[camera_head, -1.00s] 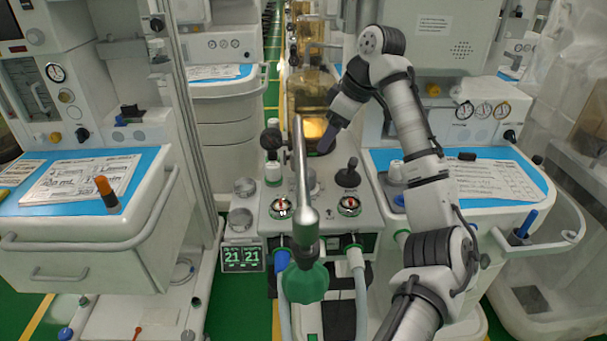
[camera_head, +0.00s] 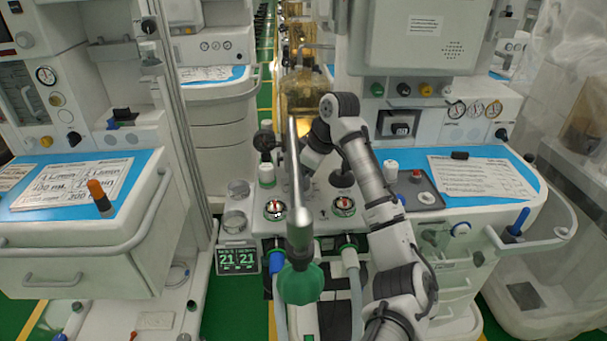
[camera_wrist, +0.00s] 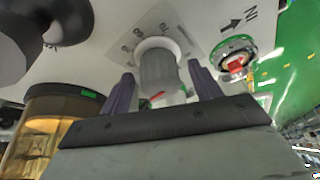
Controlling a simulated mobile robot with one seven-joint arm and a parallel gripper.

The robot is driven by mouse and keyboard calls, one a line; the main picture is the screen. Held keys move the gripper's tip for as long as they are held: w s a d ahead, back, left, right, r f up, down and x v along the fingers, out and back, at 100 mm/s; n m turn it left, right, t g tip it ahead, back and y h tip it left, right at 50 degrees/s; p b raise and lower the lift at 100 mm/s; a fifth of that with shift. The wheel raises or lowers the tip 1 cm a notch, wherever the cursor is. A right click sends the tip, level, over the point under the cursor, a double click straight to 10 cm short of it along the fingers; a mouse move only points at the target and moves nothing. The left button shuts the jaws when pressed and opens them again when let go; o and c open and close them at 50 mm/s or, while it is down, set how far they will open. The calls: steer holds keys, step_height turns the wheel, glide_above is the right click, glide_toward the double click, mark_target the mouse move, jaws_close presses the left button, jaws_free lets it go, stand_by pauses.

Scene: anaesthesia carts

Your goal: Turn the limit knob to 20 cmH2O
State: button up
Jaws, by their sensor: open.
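The limit knob (camera_wrist: 158,73) is a grey ribbed cylinder on a pale collar, with a red mark near its lower edge in the wrist view. Its scale plate (camera_wrist: 185,22) has numbers that are partly covered and too blurred to read surely, so I cannot tell the setting. My gripper (camera_wrist: 160,71) is open, with one purple finger on each side of the knob. A narrow gap seems to show on both sides. In the head view my gripper is low over the machine's top panel, mostly behind the metal post, and the knob is hidden there.
A metal post (camera_head: 296,175) with a green bag (camera_head: 301,284) stands in front of the panel. A display (camera_head: 238,260) reads 21 twice.

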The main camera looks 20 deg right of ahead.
steer(key=shift+c, duration=0.3)
steer(key=c, duration=0.9)
steer(key=shift+n+p, duration=0.3)
steer(key=shift+p, duration=0.05)
steer(key=n+p, duration=0.1)
steer(key=n+g+p, duration=0.1)
steer(key=n+p, duration=0.1)
steer(key=n+g+y+p, duration=0.1)
steer(key=n+p, duration=0.1)
steer(key=shift+w+d+r, duration=0.1)
steer(key=shift+w+r, duration=0.05)
steer(key=shift+r, duration=0.15)
steer(key=n+g+p, duration=0.1)
steer(key=n+p, duration=0.1)
steer(key=shift+p, duration=0.3)
steer(key=shift+w+f+n+g+p, duration=0.1)
steer(key=shift+f+n+g+p, duration=0.15)
steer(key=shift+n+p, duration=0.6)
